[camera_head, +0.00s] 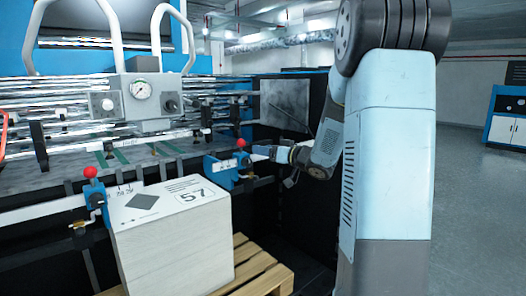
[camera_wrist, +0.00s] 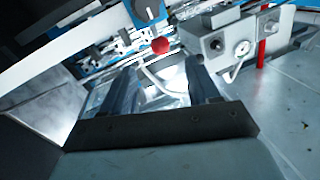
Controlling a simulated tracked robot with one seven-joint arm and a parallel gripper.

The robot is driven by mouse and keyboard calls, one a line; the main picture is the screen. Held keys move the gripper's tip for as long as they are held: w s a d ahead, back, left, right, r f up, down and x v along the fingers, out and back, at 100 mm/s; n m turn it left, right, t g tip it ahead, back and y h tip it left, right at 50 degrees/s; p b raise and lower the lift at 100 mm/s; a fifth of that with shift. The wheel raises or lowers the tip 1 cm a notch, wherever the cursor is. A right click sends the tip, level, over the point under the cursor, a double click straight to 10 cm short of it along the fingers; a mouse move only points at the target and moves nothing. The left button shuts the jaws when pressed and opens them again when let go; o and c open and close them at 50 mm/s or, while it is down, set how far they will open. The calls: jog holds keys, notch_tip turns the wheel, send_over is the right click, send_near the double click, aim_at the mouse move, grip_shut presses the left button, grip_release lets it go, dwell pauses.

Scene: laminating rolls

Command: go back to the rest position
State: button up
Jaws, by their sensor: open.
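My gripper (camera_wrist: 160,88) shows in the wrist view as two dark fingers standing apart, with nothing held between them. In the head view my arm comes down from the upper right and bends left, so that its wrist end is beside the machine's red-knobbed blue lever (camera_head: 240,144). In the wrist view a red ball knob (camera_wrist: 160,46) is just beyond the fingers.
The laminating machine (camera_head: 60,180), with a gauge box (camera_head: 144,97), fills the left. A blue and white cabinet (camera_head: 505,118) stands far right. Grey floor (camera_head: 475,200) on the right is clear.

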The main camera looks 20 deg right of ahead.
dwell(0.3)
jog(key=s+r+m+g+h, duration=0.2)
jog(key=s+r+m+h, duration=0.25)
jog(key=s+h, duration=0.6)
jog(key=s+a+f+g, duration=0.2)
jog(key=s+a, duration=0.1)
jog(key=s, duration=0.5)
jog(key=s+a+f+g+y, duration=0.1)
jog(key=s+a+f+g, duration=0.1)
jog(key=s, duration=0.7)
jog(key=s+a+f+g, duration=0.3)
jog(key=s+a+g, duration=0.1)
jog(key=s, duration=0.5)
jog(key=shift+a+n, duration=0.3)
jog(key=shift+n, duration=0.05)
jog(key=shift+y, duration=0.25)
jog(key=shift+c, duration=0.2)
